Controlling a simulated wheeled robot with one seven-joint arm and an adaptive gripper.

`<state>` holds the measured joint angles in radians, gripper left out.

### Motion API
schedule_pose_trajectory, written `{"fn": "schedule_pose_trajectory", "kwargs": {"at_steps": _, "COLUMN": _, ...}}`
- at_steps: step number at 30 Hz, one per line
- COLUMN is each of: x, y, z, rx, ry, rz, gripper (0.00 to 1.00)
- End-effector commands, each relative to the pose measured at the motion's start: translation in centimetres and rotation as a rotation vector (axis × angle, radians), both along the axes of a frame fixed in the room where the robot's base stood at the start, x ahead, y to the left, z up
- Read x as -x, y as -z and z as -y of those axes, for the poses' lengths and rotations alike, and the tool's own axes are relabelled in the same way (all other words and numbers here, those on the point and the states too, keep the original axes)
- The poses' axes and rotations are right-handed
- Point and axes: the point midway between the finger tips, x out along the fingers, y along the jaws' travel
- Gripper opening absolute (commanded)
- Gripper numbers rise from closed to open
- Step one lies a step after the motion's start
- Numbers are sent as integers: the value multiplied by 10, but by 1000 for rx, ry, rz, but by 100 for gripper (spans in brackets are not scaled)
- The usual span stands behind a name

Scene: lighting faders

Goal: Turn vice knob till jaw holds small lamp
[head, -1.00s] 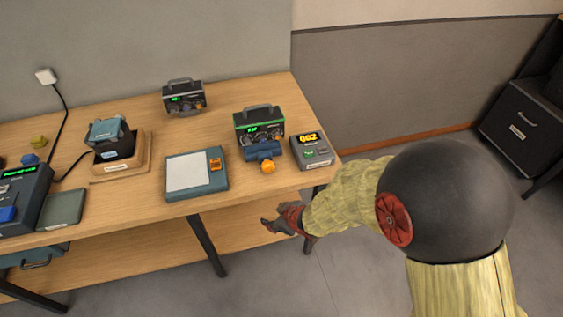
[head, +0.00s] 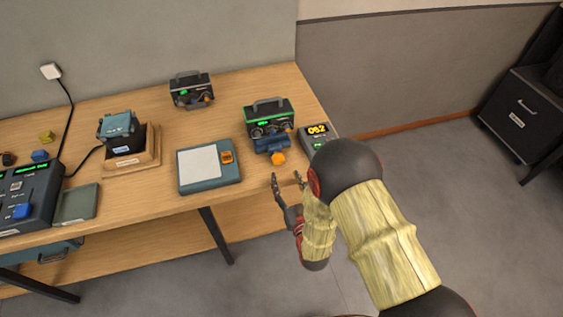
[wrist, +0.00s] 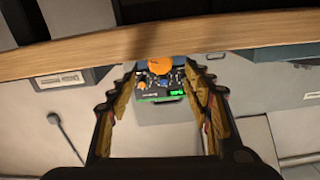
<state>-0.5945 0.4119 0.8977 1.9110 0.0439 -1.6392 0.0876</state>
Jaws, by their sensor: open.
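The small blue vice (head: 270,145) stands near the table's front edge, before a black device with a green display. Its orange knob (head: 278,158) faces the front edge. In the wrist view the knob (wrist: 160,63) appears ahead, between the finger ends, with the blue vice (wrist: 178,74) partly hidden behind it. My gripper (head: 287,179) is open and empty, just off the front edge, with its fingers pointing towards the knob. It also shows open in the wrist view (wrist: 163,70), and I see no contact with the knob. I cannot make out a small lamp in the jaw.
The black device (head: 268,119) stands behind the vice.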

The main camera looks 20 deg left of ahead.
Motion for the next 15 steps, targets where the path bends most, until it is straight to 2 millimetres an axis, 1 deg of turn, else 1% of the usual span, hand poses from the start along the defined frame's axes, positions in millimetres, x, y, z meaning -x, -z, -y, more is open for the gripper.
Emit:
{"fn": "schedule_pose_trajectory", "kwargs": {"at_steps": 2, "x": 0, "y": 0, "z": -1, "rx": -5, "ry": 2, "rz": 8, "gripper": 50}}
{"fn": "schedule_pose_trajectory", "kwargs": {"at_steps": 5, "x": -7, "y": -1, "z": -5, "rx": -9, "ry": 2, "rz": 12, "gripper": 50}}
{"fn": "schedule_pose_trajectory", "kwargs": {"at_steps": 15, "x": -49, "y": 0, "z": -31, "rx": -7, "ry": 1, "rz": 11, "gripper": 50}}
